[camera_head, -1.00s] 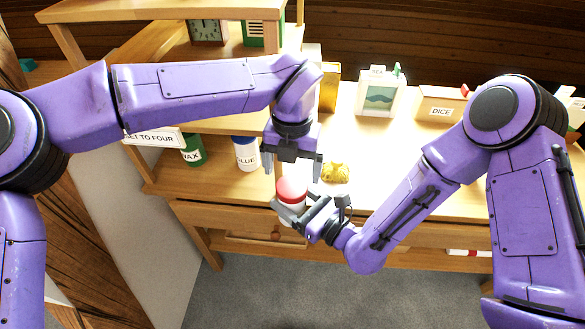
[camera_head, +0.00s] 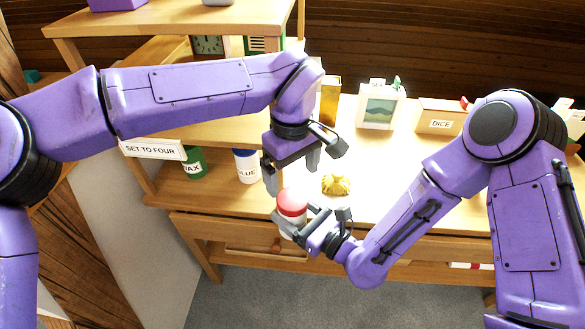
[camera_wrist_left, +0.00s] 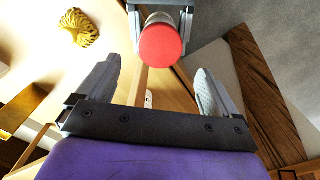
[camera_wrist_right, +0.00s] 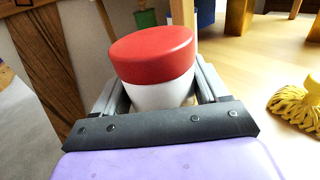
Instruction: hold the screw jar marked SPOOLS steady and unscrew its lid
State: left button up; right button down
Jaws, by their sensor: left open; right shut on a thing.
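The screw jar (camera_head: 289,222) is white with a red lid (camera_head: 292,201). My right gripper (camera_head: 296,226) is shut around the white body, below the lid, as the right wrist view shows the jar body (camera_wrist_right: 160,95) between the fingers. My left gripper (camera_head: 291,174) is open just above the lid and apart from it. In the left wrist view the red lid (camera_wrist_left: 160,46) lies ahead of the open fingers. The lid sits on the jar.
A green WAX jar (camera_head: 194,163) and a blue-lidded GLUE jar (camera_head: 246,167) stand on the left shelf. A drawer knob (camera_head: 276,244) is below.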

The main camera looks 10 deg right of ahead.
aim_at(292, 198)
pick_arm(q)
notch_tip(292, 198, down, 8)
jog(key=shift+r, duration=0.2)
jog(key=shift+c, duration=0.3)
jog(key=c, duration=1)
jog(key=n, duration=0.4)
jog(key=shift+n, duration=0.4)
jog(key=shift+c, duration=0.2)
jog(key=n, duration=0.2)
jog(key=shift+n, duration=0.4)
jog(key=n, duration=1)
jog(key=shift+d+r, duration=0.1)
